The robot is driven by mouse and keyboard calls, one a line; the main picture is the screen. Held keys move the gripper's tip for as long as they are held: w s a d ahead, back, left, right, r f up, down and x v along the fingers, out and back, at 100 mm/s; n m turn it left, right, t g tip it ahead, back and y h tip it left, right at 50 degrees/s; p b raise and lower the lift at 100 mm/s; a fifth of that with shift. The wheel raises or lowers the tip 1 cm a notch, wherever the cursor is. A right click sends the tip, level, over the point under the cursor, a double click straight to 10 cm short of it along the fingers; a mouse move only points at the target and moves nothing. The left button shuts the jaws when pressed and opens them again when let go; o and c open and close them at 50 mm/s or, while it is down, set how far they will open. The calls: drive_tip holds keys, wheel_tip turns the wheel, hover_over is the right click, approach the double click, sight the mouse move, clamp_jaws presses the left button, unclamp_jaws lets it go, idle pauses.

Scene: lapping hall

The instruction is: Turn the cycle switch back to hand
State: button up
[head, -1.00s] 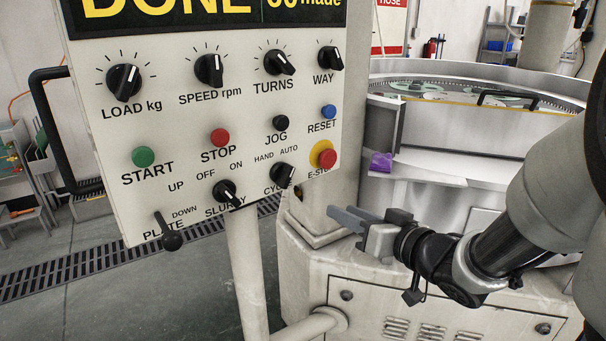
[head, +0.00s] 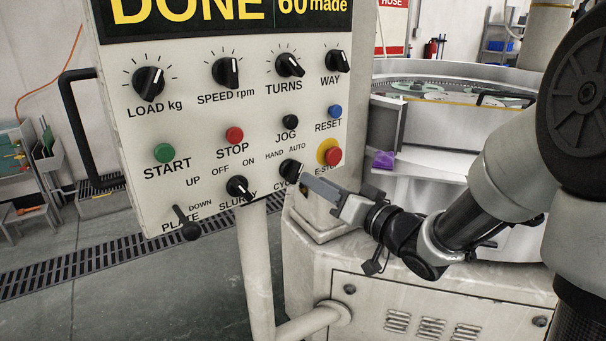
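The cycle switch (head: 290,170) is a black knob at the lower right of the white control panel (head: 140,120), below the words HAND and AUTO. Its white pointer mark seems to lean up and right, on the AUTO side. Its CYCLE label is partly covered. My gripper (head: 306,186) is just right of and slightly below the knob, fingers pointing left at it. The tips look very close to the knob; I cannot tell whether they touch. The fingers are seen side-on, so their gap is not clear.
The red E-stop on its yellow ring (head: 329,152) is just above my gripper. The slurry switch (head: 238,188) is left of the cycle switch, and the plate lever (head: 187,225) is farther left. The lapping machine (head: 440,300) stands behind and below my arm.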

sight(299, 172)
drive_tip(key=x, duration=0.6)
drive_tip(key=shift+c, duration=0.4)
clamp_jaws()
